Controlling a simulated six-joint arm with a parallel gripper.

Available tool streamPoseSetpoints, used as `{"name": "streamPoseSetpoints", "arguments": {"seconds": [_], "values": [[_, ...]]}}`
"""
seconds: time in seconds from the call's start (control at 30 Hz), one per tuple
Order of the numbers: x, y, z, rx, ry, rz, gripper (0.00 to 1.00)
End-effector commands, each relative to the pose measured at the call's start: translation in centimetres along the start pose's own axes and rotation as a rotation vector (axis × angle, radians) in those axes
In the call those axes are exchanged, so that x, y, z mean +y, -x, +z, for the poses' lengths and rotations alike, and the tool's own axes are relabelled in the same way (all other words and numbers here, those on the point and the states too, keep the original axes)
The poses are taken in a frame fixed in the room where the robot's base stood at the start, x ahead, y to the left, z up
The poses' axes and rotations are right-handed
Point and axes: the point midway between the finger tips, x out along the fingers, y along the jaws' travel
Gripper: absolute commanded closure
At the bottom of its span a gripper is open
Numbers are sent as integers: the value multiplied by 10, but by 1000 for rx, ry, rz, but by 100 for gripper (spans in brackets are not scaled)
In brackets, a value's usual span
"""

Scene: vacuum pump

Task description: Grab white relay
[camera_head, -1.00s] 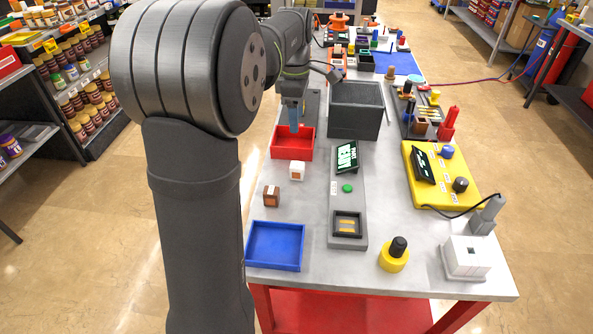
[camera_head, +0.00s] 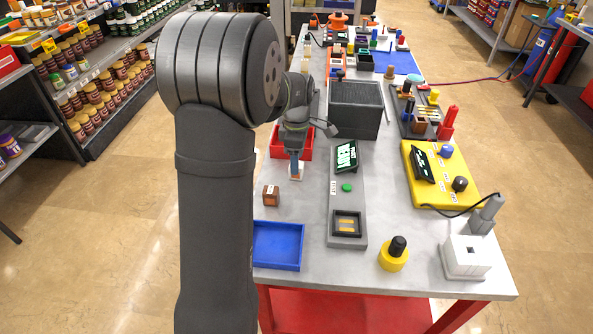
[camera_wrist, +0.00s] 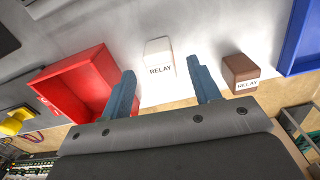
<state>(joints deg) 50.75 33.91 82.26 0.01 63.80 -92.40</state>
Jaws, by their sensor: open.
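The white relay (camera_wrist: 159,58) stands on the grey table, with its RELAY label facing the wrist camera. In the wrist view my gripper (camera_wrist: 163,80) is open, and the relay shows in the gap between its two blue fingers, a little beyond the tips. In the head view my gripper (camera_head: 295,164) points down at the white relay (camera_head: 297,176) and covers part of it. The exact height of the fingertips over the relay is hard to tell. Nothing is held.
A brown relay (camera_head: 271,195) stands nearby, toward the blue tray (camera_head: 277,246). A red tray (camera_head: 277,145) lies behind the white relay. A grey panel (camera_head: 347,215) with a small screen (camera_head: 346,156) runs along the right. Bare table surrounds both relays.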

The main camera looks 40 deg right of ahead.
Motion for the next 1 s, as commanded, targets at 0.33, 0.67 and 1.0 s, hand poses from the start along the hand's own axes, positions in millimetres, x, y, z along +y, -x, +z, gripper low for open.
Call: {"name": "streamPoseSetpoints", "arguments": {"seconds": [0.33, 0.67, 1.0], "values": [[-1, -34, -1, 0, 0, -1, 44], [-1, -33, -1, 0, 0, -1, 79], [0, -32, -1, 0, 0, 0, 93]]}}
